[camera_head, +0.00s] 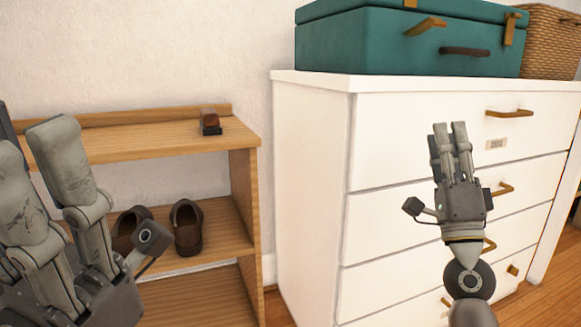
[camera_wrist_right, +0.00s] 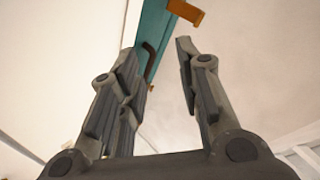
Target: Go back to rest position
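My right gripper (camera_head: 449,130) is raised upright in front of the white dresser, fingers pointing up. In the right wrist view its fingers (camera_wrist_right: 157,50) stand apart with nothing between them. My left gripper (camera_head: 32,140) is large and close at the left edge, in front of the wooden shelf. Its fingers point up and stand apart, and no object shows between them. Part of the left gripper is cut off by the picture's edge.
The white dresser (camera_head: 310,200) carries a teal case (camera_head: 340,42) and a wicker basket (camera_head: 548,42). The wooden shelf (camera_head: 150,140) holds a small dark-and-brown object (camera_head: 210,122) on top and brown shoes (camera_head: 188,228) below. Bare wall shows above the shelf.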

